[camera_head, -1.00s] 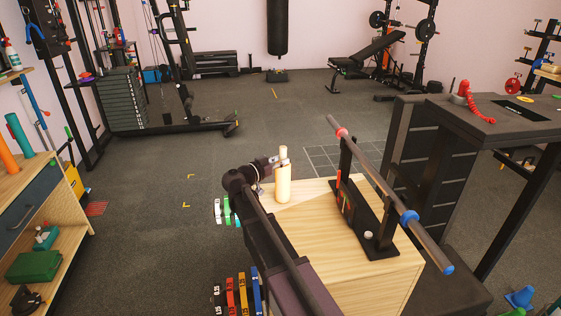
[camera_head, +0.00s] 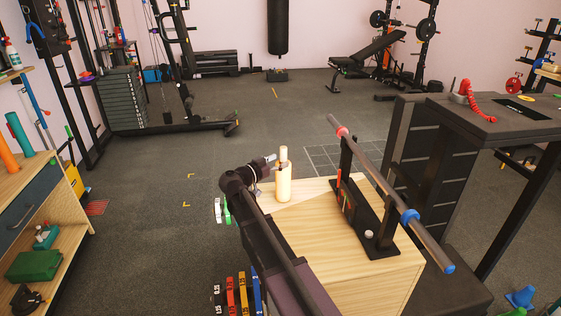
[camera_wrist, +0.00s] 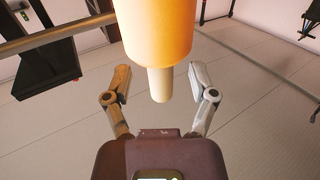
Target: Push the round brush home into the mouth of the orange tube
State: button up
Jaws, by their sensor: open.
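In the wrist view the tube (camera_wrist: 168,28) fills the top middle, and the handle (camera_wrist: 160,84) points down between the lines of the two fingers. My gripper (camera_wrist: 160,83) is open, with gaps on both sides of the handle. In the head view my gripper (camera_head: 270,160) is just left of the handle, seemingly not touching it.
A dark rack (camera_head: 366,222) with a long bar (camera_head: 374,177) stands on the right of the wooden tabletop (camera_head: 311,216). A dark table (camera_head: 500,127) stands farther right. A shelf at the left holds another orange cylinder (camera_head: 7,160) and a teal one.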

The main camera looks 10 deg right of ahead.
jog(key=v, duration=1.1)
dwell(0.6)
